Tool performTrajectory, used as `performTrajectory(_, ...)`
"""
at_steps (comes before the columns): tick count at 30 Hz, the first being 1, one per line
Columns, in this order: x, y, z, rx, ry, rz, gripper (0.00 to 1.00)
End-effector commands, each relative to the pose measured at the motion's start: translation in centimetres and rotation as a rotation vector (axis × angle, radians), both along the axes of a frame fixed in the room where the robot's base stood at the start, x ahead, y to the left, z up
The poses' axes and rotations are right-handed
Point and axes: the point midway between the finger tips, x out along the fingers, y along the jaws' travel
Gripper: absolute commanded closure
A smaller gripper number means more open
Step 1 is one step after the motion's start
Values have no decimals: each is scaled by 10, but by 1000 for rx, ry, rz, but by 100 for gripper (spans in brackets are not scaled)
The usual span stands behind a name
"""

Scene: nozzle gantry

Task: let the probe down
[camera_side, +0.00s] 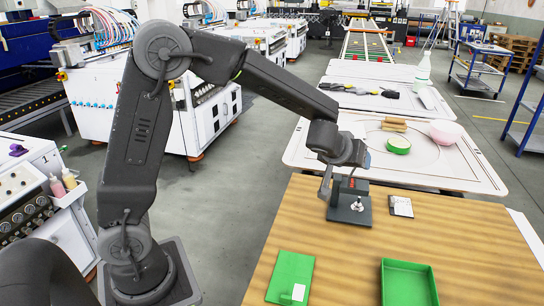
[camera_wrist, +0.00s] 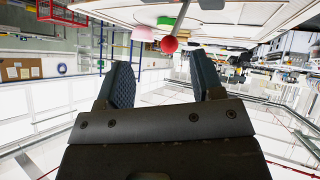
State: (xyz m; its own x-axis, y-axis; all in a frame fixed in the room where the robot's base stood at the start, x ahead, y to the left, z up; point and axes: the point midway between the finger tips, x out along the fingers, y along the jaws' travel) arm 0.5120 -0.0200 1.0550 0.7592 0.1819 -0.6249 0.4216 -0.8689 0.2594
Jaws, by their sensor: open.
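The nozzle gantry (camera_side: 363,216) is a small dark grey stand on the wooden table, with a red part near its top and a small silvery piece low at its front. I cannot tell which part is the probe or how high it sits. My gripper (camera_side: 327,186) is at the left of the gantry's upper part. In the wrist view my gripper (camera_wrist: 164,76) has its two fingers wide apart. A red ball (camera_wrist: 169,44) on a thin rod shows beyond the gap, with nothing seen between the fingers. Whether a finger touches the gantry is hidden.
On the wooden table (camera_side: 340,265) lie a green plate (camera_side: 288,272) with a white tag, a green tray (camera_side: 408,284) and a small grey-and-white piece (camera_side: 401,206) right of the gantry. A white table (camera_side: 465,180) behind holds a green dish (camera_side: 398,146) and pink bowl (camera_side: 446,132).

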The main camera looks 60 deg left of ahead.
Motion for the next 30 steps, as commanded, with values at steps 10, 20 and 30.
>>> performTrajectory(10, 52, 14, -42, 2, 1, 2, 39)
performTrajectory(20, 72, 16, -64, 86, 84, 7, 39)
performTrajectory(30, 54, 0, -45, 189, 192, 0, 39)
